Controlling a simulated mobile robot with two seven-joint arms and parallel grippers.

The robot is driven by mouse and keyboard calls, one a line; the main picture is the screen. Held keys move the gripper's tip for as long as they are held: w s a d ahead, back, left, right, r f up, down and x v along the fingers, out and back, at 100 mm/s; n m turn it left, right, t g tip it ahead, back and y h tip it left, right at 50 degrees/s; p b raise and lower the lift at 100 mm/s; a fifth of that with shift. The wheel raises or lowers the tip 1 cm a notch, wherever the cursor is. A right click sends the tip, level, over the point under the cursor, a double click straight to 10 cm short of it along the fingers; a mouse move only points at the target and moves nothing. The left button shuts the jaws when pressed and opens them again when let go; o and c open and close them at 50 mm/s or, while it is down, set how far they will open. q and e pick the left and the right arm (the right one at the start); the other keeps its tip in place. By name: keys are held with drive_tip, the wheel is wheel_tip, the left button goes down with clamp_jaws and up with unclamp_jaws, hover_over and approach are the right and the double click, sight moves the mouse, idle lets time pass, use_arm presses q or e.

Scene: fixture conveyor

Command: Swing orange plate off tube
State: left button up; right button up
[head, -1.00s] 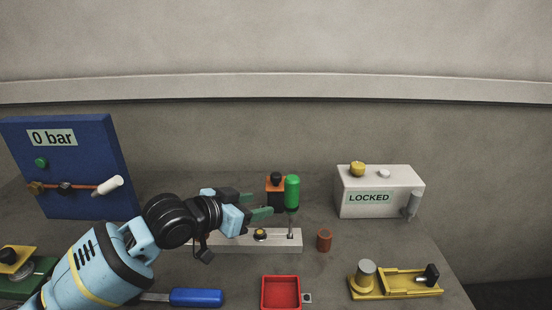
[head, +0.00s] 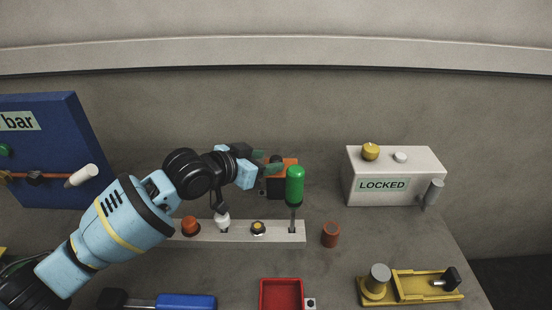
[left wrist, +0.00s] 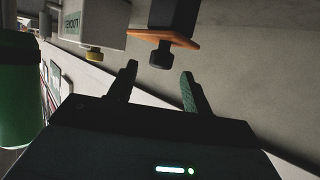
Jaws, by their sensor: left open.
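The orange plate (head: 287,163) lies on top of a dark upright body (head: 275,188) behind the row of tools. In the left wrist view the orange plate (left wrist: 166,37) has a black knob (left wrist: 160,54) on it, and the dark body (left wrist: 174,15) is on its other side. My left gripper (head: 266,161) is at the plate's left edge in the head view and partly covers it. In the left wrist view its two fingers (left wrist: 158,72) are apart and empty, with the knob just beyond the fingertips. My right gripper is not in view.
A green-handled screwdriver (head: 295,187) stands in the white rack (head: 275,238), close in front of the plate. A white LOCKED box (head: 395,160) is at the right. A brown cylinder (head: 331,234), red tray (head: 264,295) and yellow fixture (head: 412,288) stand nearer.

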sight(274, 159)
use_arm(q)
drive_tip(key=shift+x, duration=2.2)
drive_tip(key=shift+r, duration=0.1)
drive_tip(key=shift+c, duration=0.3)
clamp_jaws()
